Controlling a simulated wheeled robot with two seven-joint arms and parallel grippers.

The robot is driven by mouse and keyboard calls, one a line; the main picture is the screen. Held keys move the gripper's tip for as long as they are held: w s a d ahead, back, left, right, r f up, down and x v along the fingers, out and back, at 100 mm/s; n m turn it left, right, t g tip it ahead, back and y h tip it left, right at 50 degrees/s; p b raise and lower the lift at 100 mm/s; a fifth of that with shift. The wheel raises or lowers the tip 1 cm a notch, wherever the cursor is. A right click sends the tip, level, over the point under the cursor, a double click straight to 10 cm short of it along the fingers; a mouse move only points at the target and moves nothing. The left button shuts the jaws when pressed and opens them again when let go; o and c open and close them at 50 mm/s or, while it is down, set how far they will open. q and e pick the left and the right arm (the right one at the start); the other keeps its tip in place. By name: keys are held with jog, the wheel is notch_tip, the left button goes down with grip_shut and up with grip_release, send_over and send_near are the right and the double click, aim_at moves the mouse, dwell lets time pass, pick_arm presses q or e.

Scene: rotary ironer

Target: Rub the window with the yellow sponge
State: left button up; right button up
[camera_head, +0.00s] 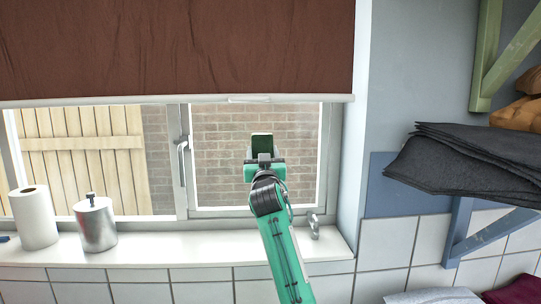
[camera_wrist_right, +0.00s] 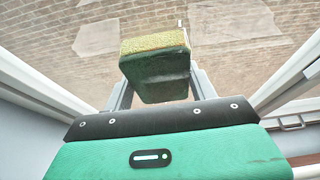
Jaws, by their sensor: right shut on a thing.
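My right gripper (camera_head: 263,158) is raised in front of the right window pane (camera_head: 215,135). It is shut on the yellow sponge, which shows as a dark green block (camera_head: 262,144) in the head view. In the right wrist view the sponge (camera_wrist_right: 152,42) has a yellow layer on the far side, towards the glass, and a dark green layer between the two fingers (camera_wrist_right: 158,90). I cannot tell whether the yellow side touches the glass. Pale smudged patches (camera_wrist_right: 97,37) show on the pane to both sides of the sponge. My left gripper is not in view.
A brown blind (camera_head: 180,45) hangs above the pane. The window handle (camera_head: 182,150) is left of it. A paper roll (camera_head: 34,217) and a metal canister (camera_head: 95,224) stand on the sill (camera_head: 180,247). Dark folded cloths (camera_head: 465,165) lie on a shelf at right.

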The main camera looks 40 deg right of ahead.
aim_at(295, 145)
jog(key=shift+w+a, duration=0.65)
jog(key=shift+a, duration=0.05)
jog(key=shift+s+d+r, duration=0.1)
jog(key=shift+s+r, duration=0.05)
jog(key=shift+s+d+p, duration=0.2)
jog(key=shift+s+d, duration=1.1)
jog(key=shift+d, duration=0.2)
jog(key=shift+s+d+p, duration=0.15)
jog(key=shift+s+d, duration=1.1)
jog(key=shift+d, duration=0.3)
jog(key=shift+s+d+p, duration=0.2)
jog(key=shift+s+d, duration=1.1)
jog(key=shift+d, duration=0.2)
jog(key=shift+a, duration=0.1)
jog(key=shift+w+a+f+b, duration=0.1)
jog(key=shift+w+a+b, duration=0.1)
jog(key=shift+w+a, duration=1.95)
jog(key=shift+w+a+f+b, duration=0.1)
jog(key=shift+w+a+b, duration=0.05)
jog(key=shift+w+a, duration=2)
jog(key=shift+s+a, duration=0.25)
jog(key=shift+s, duration=0.1)
